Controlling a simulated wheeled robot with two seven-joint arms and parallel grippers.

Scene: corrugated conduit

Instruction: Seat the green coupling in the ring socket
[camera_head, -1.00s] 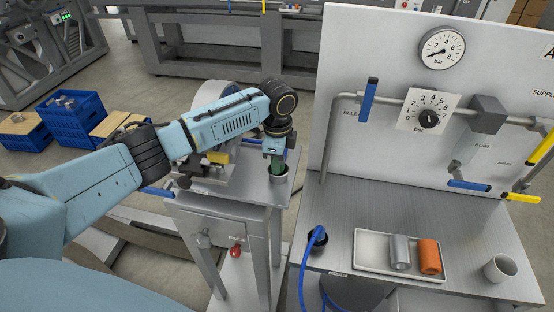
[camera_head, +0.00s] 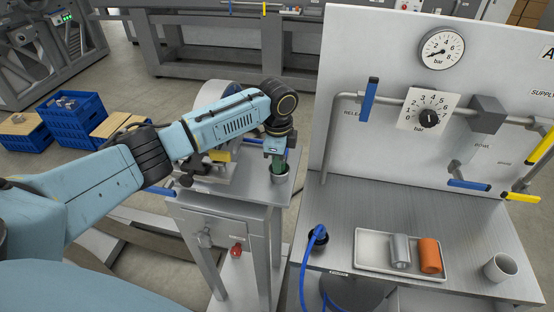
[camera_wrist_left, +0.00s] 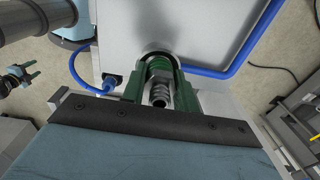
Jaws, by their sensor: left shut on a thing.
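My left gripper (camera_head: 279,162) is shut on the green coupling, right above the ring socket (camera_head: 281,179) on the grey stand. In the left wrist view the green coupling (camera_wrist_left: 160,65) shows between the green fingers of my left gripper (camera_wrist_left: 159,82), with a grey ribbed end toward the camera. The coupling's far end meets the dark round opening of the socket; how deep it sits is hidden. My right gripper (camera_wrist_left: 33,73) shows small at the left of the wrist view, its fingers apart and empty.
To the right, a workbench (camera_head: 380,215) carries a white tray (camera_head: 370,262) with a grey cylinder (camera_head: 400,251) and an orange cylinder (camera_head: 430,256). A grey cup (camera_head: 500,268) stands beside it. A blue hose (camera_head: 304,270) hangs at the bench's left edge.

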